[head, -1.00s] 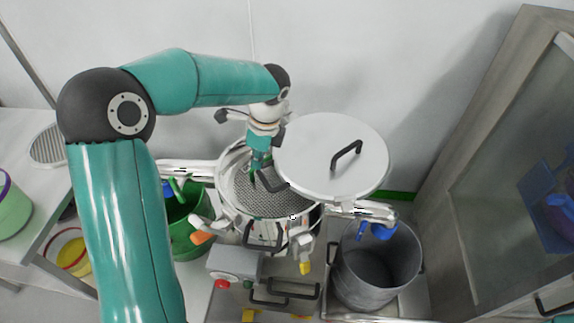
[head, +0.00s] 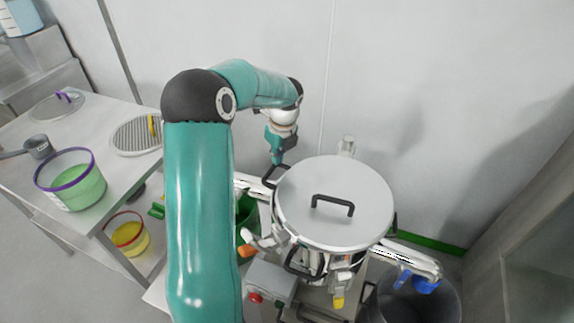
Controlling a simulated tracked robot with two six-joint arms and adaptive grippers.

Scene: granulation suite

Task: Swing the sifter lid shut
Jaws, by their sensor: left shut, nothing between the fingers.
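The sifter lid (head: 345,190) is a round light-grey disc with a black bar handle (head: 332,204). It lies over the top of the sifter (head: 318,262) and hides the mesh. A small gap at the rim cannot be ruled out from this angle. My left gripper (head: 273,178) is at the far left side of the lid, beside its edge, with the fingers shut and empty. Whether it touches the lid is unclear. My right gripper is not in view.
A grey bucket (head: 412,300) stands right of the sifter, a green bucket (head: 246,215) left of it. A control box (head: 270,280) with a red button is in front. The left bench (head: 105,150) holds a purple-rimmed tub (head: 72,180), a scoop (head: 38,147) and round screens.

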